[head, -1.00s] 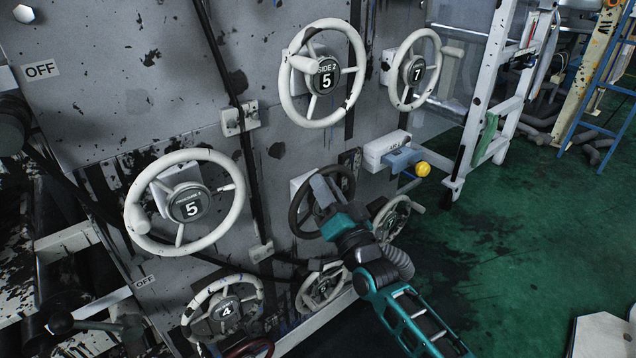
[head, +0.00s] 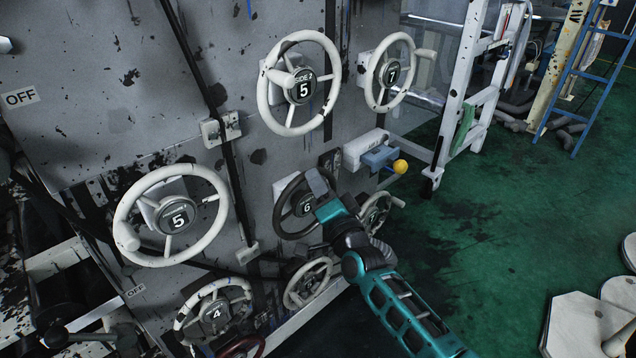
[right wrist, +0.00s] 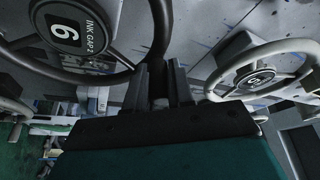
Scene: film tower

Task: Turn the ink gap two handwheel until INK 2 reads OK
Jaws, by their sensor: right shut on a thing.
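The ink gap two handwheel (head: 279,214) is a dark wheel with a hub marked 6, low on the grey machine panel in the head view. In the right wrist view its dark rim (right wrist: 100,78) and hub label "INK GAP 2" (right wrist: 68,30) show close up. My right gripper (head: 318,182) is at the wheel's upper right and covers part of it. In the right wrist view my right gripper (right wrist: 160,80) is shut on the rim. My left gripper is not in view. No INK 2 reading can be seen.
White handwheels marked 5 (head: 218,215), 5 (head: 335,80), 7 (head: 370,85) and 4 (head: 248,290) surround the dark one. A grey-blue bracket with a yellow ball (head: 400,167) sticks out to the right. Green floor (head: 490,230) lies open on the right.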

